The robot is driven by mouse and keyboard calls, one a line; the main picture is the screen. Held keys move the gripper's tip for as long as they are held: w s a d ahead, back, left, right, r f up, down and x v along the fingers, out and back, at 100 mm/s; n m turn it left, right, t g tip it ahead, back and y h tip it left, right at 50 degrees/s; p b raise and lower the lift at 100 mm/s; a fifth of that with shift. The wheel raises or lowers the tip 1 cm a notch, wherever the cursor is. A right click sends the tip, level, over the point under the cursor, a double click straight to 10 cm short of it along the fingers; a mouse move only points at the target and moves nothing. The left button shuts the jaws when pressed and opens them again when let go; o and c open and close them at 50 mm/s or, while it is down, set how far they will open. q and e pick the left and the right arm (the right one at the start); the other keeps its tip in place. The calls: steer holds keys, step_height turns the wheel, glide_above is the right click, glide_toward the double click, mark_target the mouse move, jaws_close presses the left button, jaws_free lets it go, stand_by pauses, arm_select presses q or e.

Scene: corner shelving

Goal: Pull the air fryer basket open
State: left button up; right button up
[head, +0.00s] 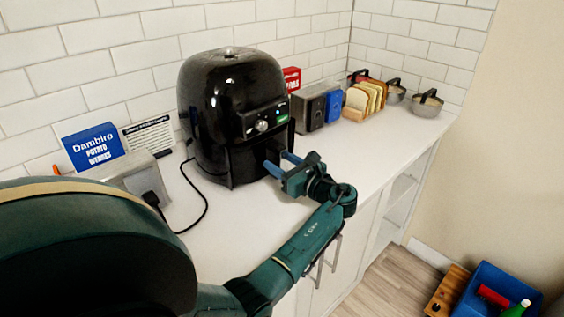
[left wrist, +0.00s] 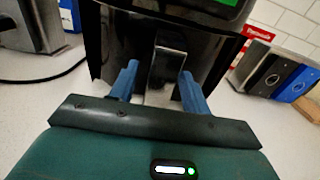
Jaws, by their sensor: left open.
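The black air fryer (head: 231,105) stands upright on the white counter against the tiled wall. Its basket front (head: 249,163) is in the lower half and looks closed. My left gripper (head: 279,163) is in front of the basket, at handle height. In the left wrist view, the basket handle (left wrist: 167,70) lies between the two blue fingers of my left gripper (left wrist: 160,85), which are apart, one on each side of it. I cannot tell whether either finger touches the handle. My right gripper is not in view.
A blue potato wedges box (head: 92,147) stands left of the fryer near a black cable (head: 203,205). The counter in front is mostly clear.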

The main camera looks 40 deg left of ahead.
arm_select(q)
jaws_close()
stand_by(0.5)
